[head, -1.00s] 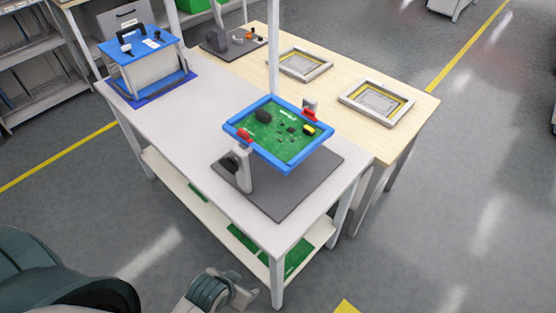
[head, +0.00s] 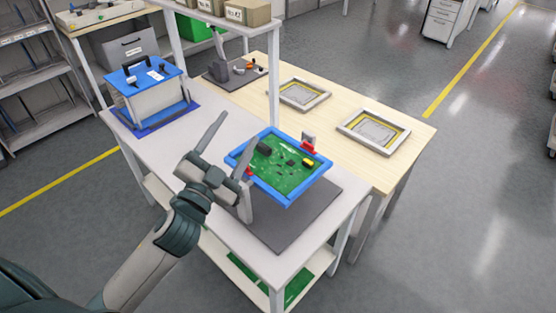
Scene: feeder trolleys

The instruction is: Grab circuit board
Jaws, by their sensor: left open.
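The green circuit board (head: 283,174) carries black and yellow parts and sits in a blue frame (head: 263,194). The frame is held raised and tilted on a grey holder with red clamps (head: 309,147), above a dark grey mat (head: 317,212) on the white table. My left gripper (head: 236,124) is open and empty, its two long fingers spread. In the picture it is at the left edge of the frame, and one finger overlaps the frame's left corner. I cannot tell whether it touches. My right gripper is not in view.
A blue-topped box (head: 147,96) stands at the table's far left. Two framed panels (head: 300,93) lie on the wooden table (head: 350,155) behind. A white post (head: 273,65) rises behind the board. More green boards (head: 297,286) lie on the lower shelf.

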